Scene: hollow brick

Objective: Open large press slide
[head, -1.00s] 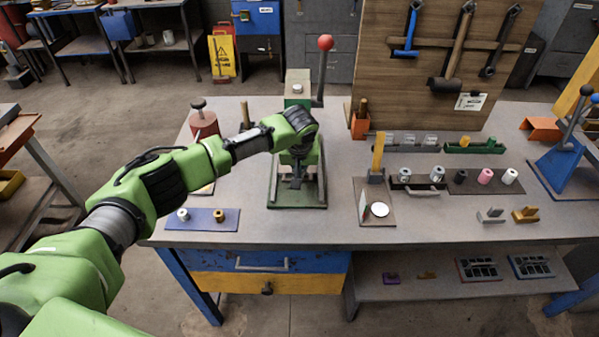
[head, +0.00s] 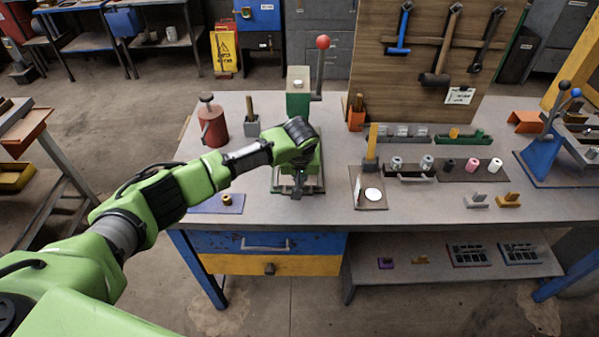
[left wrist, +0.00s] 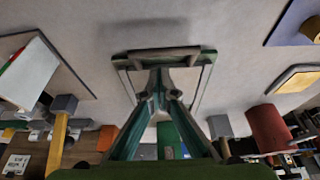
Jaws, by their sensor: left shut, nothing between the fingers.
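The large press (head: 298,92) is a green machine with a red-ball lever, standing at the back middle of the bench. Its slide is a flat frame at the front of the base, with a bar handle (left wrist: 163,53) showing in the left wrist view. My left gripper (head: 298,186) is low in front of the press, over the slide. In the left wrist view its fingers (left wrist: 159,76) are together and empty, close to the handle; I cannot tell whether they touch it. My wrist hides part of the press body. My right gripper is not in view.
A red canister (head: 212,124) and a grey holder (head: 251,120) stand left of the press. A blue mat (head: 205,204) lies under my forearm. A plate with a yellow post (head: 370,150) is to the right. A blue lever press (head: 541,158) stands far right.

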